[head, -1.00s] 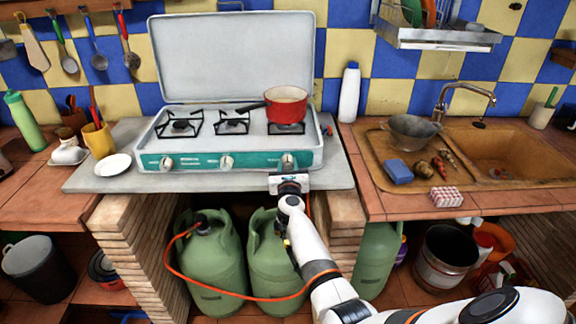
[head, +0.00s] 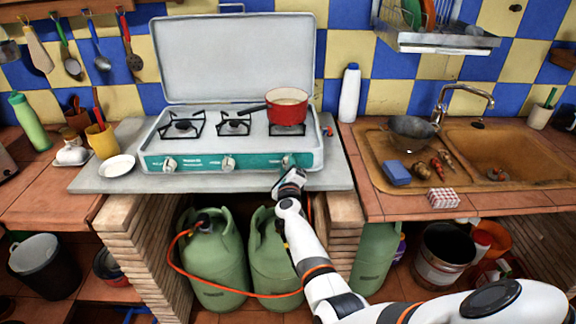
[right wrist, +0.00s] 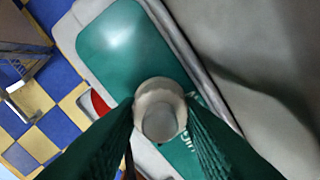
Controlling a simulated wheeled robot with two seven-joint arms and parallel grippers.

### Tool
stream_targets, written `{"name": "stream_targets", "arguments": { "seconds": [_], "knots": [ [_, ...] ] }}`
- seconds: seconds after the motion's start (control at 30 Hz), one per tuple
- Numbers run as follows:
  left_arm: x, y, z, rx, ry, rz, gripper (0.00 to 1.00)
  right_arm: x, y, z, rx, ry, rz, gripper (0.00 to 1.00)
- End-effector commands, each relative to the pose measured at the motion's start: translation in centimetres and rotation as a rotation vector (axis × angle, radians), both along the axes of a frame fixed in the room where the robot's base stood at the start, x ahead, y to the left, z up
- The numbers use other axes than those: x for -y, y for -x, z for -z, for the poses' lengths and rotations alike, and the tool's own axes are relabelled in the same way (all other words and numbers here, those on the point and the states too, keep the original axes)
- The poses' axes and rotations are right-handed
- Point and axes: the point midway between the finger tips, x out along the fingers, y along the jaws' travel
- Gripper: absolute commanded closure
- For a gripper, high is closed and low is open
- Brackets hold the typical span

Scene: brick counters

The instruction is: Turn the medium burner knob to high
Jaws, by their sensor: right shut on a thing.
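The camping stove (head: 250,148) has a teal front panel with three cream knobs: left (head: 170,164), middle (head: 229,163) and right (head: 288,160). My right gripper (head: 288,170) is at the right knob, below the red pot, and partly hides it in the head view. In the right wrist view the round knob (right wrist: 160,112) sits between the two dark green fingers, which are shut on it against the teal panel (right wrist: 120,45). The panel's printing is mostly hidden, so I cannot read the knob's setting. My left gripper is not in view.
A red pot (head: 287,106) stands on the right burner, its dark handle pointing left. The stove lid (head: 235,55) is raised. The grey counter slab (head: 120,183) juts out in front of the stove. Green gas bottles (head: 217,262) with an orange hose stand below.

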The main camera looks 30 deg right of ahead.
Motion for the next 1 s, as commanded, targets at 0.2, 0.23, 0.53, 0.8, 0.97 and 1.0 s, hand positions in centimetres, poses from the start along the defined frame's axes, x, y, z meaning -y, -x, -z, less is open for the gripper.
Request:
{"name": "stream_targets", "arguments": {
  "seconds": [0.2,0.23,0.53,0.8,0.97,1.0],
  "knots": [
    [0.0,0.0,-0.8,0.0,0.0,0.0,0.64,-0.1,0.0,0.1,-0.11,0.173,-0.001,0.9],
    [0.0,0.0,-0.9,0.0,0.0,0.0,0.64,-0.1,0.0,0.1,-0.123,0.195,-0.001,0.9],
    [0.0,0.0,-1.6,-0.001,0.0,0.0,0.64,-0.1,0.0,0.2,-0.243,0.39,0.0,0.9],
    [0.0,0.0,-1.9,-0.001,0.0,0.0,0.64,-0.1,0.0,0.3,-0.306,0.494,-0.001,0.9],
    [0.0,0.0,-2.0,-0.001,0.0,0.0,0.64,-0.1,0.0,0.4,-0.322,0.52,-0.001,0.9],
    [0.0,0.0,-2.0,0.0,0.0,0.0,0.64,-0.1,0.0,0.4,-0.324,0.525,-0.002,0.9]
  ]
}}
